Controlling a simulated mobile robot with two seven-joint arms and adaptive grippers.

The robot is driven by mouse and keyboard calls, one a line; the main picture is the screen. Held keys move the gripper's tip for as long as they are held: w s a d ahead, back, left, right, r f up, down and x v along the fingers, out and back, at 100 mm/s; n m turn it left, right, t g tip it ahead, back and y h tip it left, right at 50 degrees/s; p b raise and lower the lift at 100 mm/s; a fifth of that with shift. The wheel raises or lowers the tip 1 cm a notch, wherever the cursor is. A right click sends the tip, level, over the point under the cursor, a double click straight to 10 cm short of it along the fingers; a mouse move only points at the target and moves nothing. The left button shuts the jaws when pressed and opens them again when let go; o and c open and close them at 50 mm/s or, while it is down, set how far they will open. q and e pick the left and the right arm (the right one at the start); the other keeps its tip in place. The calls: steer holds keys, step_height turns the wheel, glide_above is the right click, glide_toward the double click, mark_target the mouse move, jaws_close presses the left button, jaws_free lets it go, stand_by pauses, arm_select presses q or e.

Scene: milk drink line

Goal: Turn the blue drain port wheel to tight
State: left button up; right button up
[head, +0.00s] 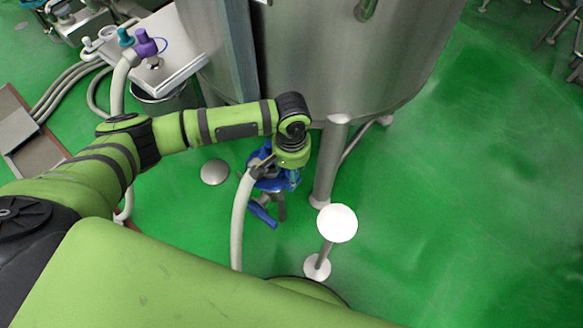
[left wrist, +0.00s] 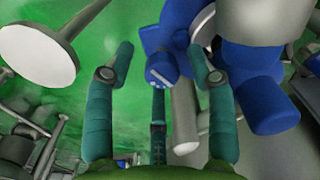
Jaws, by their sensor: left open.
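The blue drain port fitting (head: 266,182) sits low beside the steel tank, partly hidden under my left wrist in the head view. A blue lever-like part (head: 263,214) sticks out below it. In the left wrist view, a blue knob-like part (left wrist: 163,68) lies between and beyond my fingertips, with a larger blue body (left wrist: 262,95) to the right. I cannot tell for sure which blue part is the wheel. Whether a finger touches the blue parts is unclear. My right gripper is not in view.
The steel tank (head: 340,55) stands on legs (head: 326,165) just beyond the fitting. A pale hose (head: 240,222) runs down beside it. A white disc on a post (head: 338,223) stands nearby. A tray (head: 165,60) with purple and teal fittings is at upper left. The green floor at right is clear.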

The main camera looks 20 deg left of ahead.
arm_select(q)
steer(key=c, duration=1.1)
steer(key=shift+s, duration=0.1)
